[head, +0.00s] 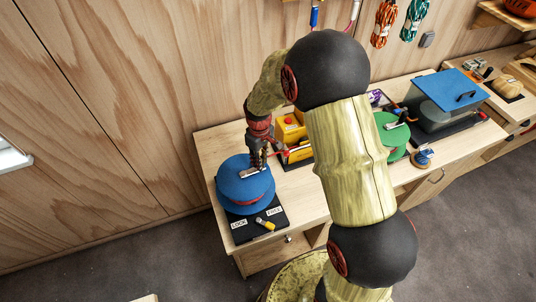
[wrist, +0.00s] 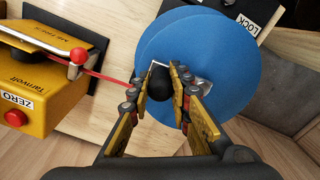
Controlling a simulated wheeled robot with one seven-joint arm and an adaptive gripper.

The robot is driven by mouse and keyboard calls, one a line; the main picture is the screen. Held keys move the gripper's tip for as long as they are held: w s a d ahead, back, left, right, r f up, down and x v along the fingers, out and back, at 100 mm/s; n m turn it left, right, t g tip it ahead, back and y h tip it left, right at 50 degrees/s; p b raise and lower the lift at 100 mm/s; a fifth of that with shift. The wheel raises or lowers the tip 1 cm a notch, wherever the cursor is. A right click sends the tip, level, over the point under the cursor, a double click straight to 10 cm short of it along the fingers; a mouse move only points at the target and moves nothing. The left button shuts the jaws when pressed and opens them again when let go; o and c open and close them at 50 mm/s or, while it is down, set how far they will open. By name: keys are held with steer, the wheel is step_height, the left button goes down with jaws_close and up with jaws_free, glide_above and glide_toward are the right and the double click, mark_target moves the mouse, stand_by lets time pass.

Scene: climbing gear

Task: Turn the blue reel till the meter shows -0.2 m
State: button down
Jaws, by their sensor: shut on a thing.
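The blue reel (head: 246,190) sits at the left end of the workbench, and its disc fills the upper middle of the wrist view (wrist: 225,65). My gripper (head: 257,166) is above the reel. In the wrist view its fingers (wrist: 166,75) are shut on the black crank knob (wrist: 161,84) near the reel's rim. The yellow meter (wrist: 38,80) with a red ZERO button (wrist: 15,117) stands beside the reel; it is partly hidden in the head view (head: 291,128). A red cord (wrist: 112,78) runs from the meter toward the reel. No readable display shows.
A dark plate (head: 243,232) marked LOCK and FREE, with a yellow-ended lever (head: 266,224), lies in front of the reel. A green reel (head: 392,138) and a blue-lidded clear box (head: 450,98) stand to the right. My arm covers the bench's middle.

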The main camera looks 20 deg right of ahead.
steer(key=shift+s+f, duration=0.1)
stand_by(0.5)
steer(key=c, duration=1.6)
jaws_free()
steer(key=shift+o, duration=0.2)
step_height(320, 180, up, 12)
